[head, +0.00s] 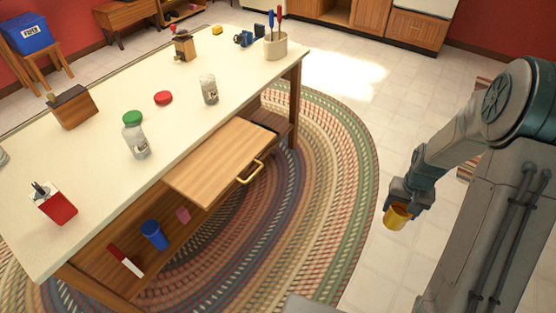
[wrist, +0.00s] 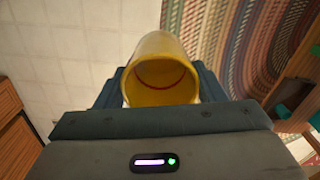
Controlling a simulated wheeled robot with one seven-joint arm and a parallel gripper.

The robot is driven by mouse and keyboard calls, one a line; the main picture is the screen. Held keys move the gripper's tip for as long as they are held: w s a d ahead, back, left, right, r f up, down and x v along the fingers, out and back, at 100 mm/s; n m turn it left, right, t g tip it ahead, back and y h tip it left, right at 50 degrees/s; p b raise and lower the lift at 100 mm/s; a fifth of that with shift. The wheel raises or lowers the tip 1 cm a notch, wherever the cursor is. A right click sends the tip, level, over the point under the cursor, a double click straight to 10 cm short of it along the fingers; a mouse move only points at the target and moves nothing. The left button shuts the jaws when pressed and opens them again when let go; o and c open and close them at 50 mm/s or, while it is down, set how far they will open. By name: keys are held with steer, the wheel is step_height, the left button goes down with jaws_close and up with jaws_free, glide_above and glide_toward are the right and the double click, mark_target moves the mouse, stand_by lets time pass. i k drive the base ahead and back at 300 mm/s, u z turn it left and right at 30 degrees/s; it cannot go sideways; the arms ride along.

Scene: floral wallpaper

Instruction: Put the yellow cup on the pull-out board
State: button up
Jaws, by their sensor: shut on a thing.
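The yellow cup (head: 397,216) is held in my gripper (head: 405,200) at the right of the head view, in the air over the tiled floor. In the wrist view the cup (wrist: 160,72) sits between the blue-grey fingers, its open mouth facing the camera. My gripper is shut on it. The pull-out board (head: 220,160) extends from the near side of the island table, with a brass handle on its front edge. Its top is bare. My gripper is to the right of the board and well apart from it.
The island table (head: 100,175) carries a green-lidded jar (head: 135,135), a glass jar (head: 208,90), a red lid (head: 163,97) and a red box (head: 54,204). A braided rug (head: 335,165) covers the floor between the table and my gripper.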

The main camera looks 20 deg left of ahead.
mark_target(226, 158)
steer(key=z, duration=0.3)
steer(key=k, duration=0.3)
steer(key=u, duration=1.7)
